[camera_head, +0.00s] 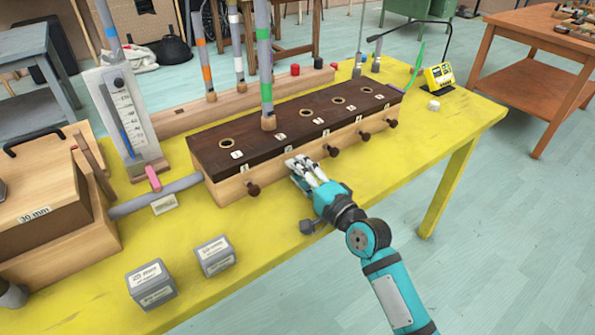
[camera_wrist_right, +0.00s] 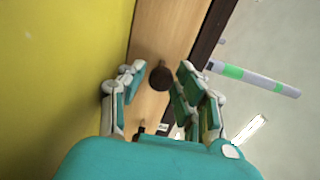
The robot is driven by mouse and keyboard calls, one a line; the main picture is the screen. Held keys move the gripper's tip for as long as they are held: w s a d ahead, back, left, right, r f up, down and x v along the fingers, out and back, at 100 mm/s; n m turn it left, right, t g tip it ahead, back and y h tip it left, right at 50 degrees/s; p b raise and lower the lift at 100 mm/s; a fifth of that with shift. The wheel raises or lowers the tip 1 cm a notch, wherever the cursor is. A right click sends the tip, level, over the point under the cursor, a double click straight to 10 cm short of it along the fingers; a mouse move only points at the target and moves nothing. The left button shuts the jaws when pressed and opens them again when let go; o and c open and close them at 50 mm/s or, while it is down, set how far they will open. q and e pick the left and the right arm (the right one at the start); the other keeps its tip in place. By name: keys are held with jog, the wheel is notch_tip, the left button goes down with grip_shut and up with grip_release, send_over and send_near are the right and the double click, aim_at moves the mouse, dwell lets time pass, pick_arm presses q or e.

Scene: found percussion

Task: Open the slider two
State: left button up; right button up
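A long wooden chest (camera_head: 230,190) with a dark top stands on the yellow table. Round holes line its top, and dark slider knobs line its front. The first knob (camera_head: 253,189) and third knob (camera_head: 331,150) show on either side of my right gripper (camera_head: 303,168), which hides the spot of the second. In the right wrist view, my right gripper (camera_wrist_right: 158,85) has its fingers apart, with a dark round knob (camera_wrist_right: 160,76) between their tips. I cannot tell whether they touch it. The sliders look pushed in. My left gripper is not in view.
Two small grey weight blocks (camera_head: 151,284) lie at the table's front. A wooden box (camera_head: 45,205) and a gauge stand (camera_head: 125,120) are on the left. A striped tube (camera_head: 265,75) stands in the chest's top. A yellow meter (camera_head: 438,77) is at the right.

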jog(key=shift+w+a, duration=0.25)
jog(key=shift+w, duration=0.15)
grip_shut()
